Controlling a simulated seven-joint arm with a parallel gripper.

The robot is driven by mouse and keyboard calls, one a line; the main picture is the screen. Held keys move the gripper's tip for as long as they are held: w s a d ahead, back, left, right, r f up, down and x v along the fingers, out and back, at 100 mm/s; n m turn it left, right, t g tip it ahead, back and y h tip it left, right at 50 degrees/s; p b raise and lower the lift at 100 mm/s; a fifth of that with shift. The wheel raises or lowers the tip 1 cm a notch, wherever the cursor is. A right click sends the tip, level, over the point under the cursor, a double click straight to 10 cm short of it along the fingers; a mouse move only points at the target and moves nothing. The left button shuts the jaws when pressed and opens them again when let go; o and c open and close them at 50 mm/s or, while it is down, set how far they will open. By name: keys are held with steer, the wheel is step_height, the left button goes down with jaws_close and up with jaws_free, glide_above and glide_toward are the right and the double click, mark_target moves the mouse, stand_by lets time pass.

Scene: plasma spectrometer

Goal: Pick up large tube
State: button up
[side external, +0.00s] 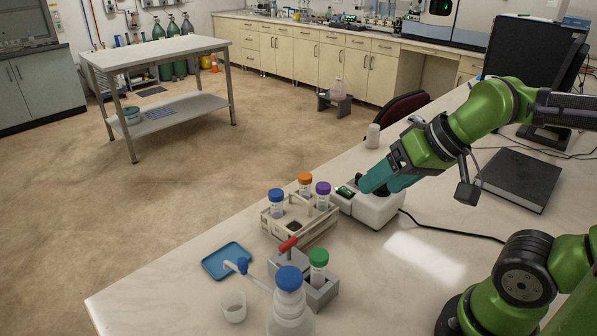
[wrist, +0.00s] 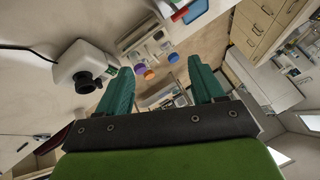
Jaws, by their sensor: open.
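My gripper (side external: 366,184) is open and empty, with teal fingers, above the white device with a black top. The fingers also show in the wrist view (wrist: 162,84). Tubes with blue (side external: 277,204), orange (side external: 305,183) and purple (side external: 323,194) caps stand upright in a beige rack (side external: 307,234), left of my gripper and apart from it. A green-capped tube (side external: 319,263) stands in a grey block (side external: 322,294) nearer the camera. Which tube is the large one I cannot tell. In the wrist view, purple (wrist: 140,69), orange (wrist: 148,75) and blue (wrist: 172,57) caps show beyond the fingers.
The white device (side external: 376,210) sits right of the rack, its cable running right. A blue tray (side external: 226,260), white cup (side external: 233,306), red-topped item (side external: 288,244) and blue-capped bottle (side external: 289,316) stand near the racks. A black laptop-like slab (side external: 520,178) lies right. The front middle bench is clear.

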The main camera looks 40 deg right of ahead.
steer(key=n+g+h, duration=0.2)
steer(key=n+g, duration=0.5)
steer(key=n, duration=0.6)
glide_toward(319, 254)
steer(key=f, duration=0.6)
steer(key=shift+s+f, duration=0.15)
steer(key=shift+s, duration=0.1)
steer(key=shift+w+f, duration=0.1)
steer(key=shift+f, duration=1.4)
steer(key=shift+w+f, duration=0.15)
steer(key=shift+f, duration=1.35)
steer(key=shift+c, duration=0.4)
jaws_close()
